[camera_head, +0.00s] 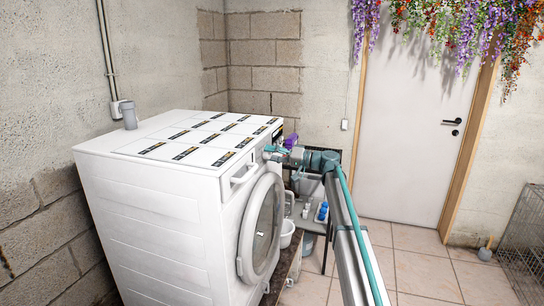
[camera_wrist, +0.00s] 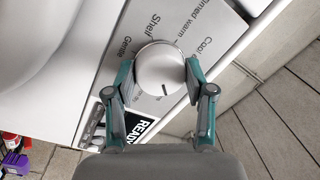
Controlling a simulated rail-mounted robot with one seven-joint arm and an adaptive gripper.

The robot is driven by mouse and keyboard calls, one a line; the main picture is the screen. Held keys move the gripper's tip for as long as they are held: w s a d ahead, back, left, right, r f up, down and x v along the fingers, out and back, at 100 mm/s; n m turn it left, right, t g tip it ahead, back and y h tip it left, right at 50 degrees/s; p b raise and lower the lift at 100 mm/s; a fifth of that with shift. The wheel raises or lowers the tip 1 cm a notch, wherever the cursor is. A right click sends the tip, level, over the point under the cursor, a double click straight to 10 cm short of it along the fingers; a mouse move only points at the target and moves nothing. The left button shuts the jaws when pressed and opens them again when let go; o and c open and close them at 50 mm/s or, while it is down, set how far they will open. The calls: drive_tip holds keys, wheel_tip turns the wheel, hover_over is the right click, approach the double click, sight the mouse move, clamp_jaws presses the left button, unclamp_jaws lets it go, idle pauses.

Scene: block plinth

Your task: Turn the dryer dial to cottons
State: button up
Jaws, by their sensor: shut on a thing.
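The dryer (camera_head: 150,215) is a white front-loader at the left of the head view, its round door facing right. In the wrist view its dial (camera_wrist: 160,66) is a round pale knob on a grey panel (camera_wrist: 203,22). A short dark mark on the knob lies near its lower edge, towards my palm. Labels reading "Shelf", "Gentle", "Cool" and a partly cut "warm" stand around its far side; I see no cottons label. My gripper (camera_wrist: 159,78) is shut on the dial, one finger on each side. In the head view my gripper (camera_head: 272,153) is at the dryer's upper front; the dial is hidden there.
A dark "READY" display (camera_wrist: 138,127) is beside the left finger. The dryer door (camera_head: 262,228) is shut below the panel. A shelf (camera_head: 310,222) with bottles and tubs stands beyond the dryer. Tiled floor is clear before the white door (camera_head: 415,120); a wire cage (camera_head: 525,240) stands right.

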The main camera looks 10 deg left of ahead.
idle(0.4)
drive_tip(key=o, duration=1.2)
drive_tip(key=shift+c, duration=0.2)
drive_tip(key=shift+d, duration=0.15)
drive_tip(key=s+d, duration=0.2)
drive_tip(key=d, duration=0.9)
drive_tip(key=shift+d+f, duration=0.3)
drive_tip(key=shift+f, duration=0.05)
